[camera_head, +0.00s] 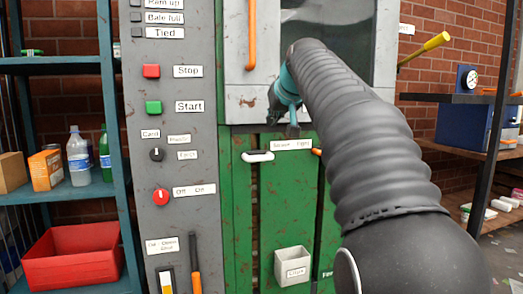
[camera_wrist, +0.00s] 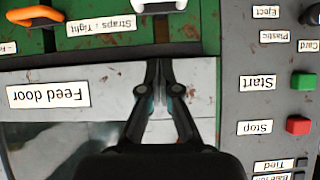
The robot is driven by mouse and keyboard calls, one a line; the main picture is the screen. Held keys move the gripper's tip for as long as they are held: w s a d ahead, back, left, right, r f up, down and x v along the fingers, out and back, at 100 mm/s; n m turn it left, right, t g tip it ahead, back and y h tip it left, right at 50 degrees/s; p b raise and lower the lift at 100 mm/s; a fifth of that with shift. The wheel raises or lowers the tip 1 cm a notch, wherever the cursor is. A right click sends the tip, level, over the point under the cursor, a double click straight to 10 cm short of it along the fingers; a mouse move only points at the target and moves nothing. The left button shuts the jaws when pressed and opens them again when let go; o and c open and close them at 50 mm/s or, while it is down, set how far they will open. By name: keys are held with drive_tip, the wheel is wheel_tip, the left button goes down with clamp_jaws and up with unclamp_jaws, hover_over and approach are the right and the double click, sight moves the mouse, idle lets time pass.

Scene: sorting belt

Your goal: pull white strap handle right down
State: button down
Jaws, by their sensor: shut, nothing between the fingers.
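The white strap handle (camera_head: 257,157) sits on the green lower front of the machine, left of a "Straps : Tight" label (camera_head: 291,145). It also shows cut off at the top edge of the wrist view (camera_wrist: 160,6). My gripper (camera_head: 293,130) is above and to the right of the handle in the head view, partly hidden by my arm. In the wrist view my gripper (camera_wrist: 158,66) has its fingers together and empty, in front of the grey door edge. The fingertips point toward the white handle, with a gap between.
An orange handle (camera_head: 316,152) sits just right of the label, also in the wrist view (camera_wrist: 30,16). A grey control panel (camera_head: 178,130) with buttons and knobs stands to the left. A white box (camera_head: 291,266) hangs low on the green front. A yellow-ended lever (camera_head: 436,41) sticks out at right.

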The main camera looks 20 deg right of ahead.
drive_tip(key=shift+f, duration=0.2)
drive_tip(key=shift+s+f+b+x, duration=0.3)
drive_tip(key=shift+f+x, duration=0.1)
drive_tip(key=shift+x, duration=1.75)
drive_tip(key=shift+s+f+b+x, duration=0.2)
drive_tip(key=shift+f+x, duration=0.25)
drive_tip(key=shift+x, duration=1.65)
drive_tip(key=shift+s+f+b+x, duration=0.2)
drive_tip(key=shift+s+f+x, duration=0.2)
drive_tip(key=shift+x, duration=1.75)
drive_tip(key=shift+f, duration=0.1)
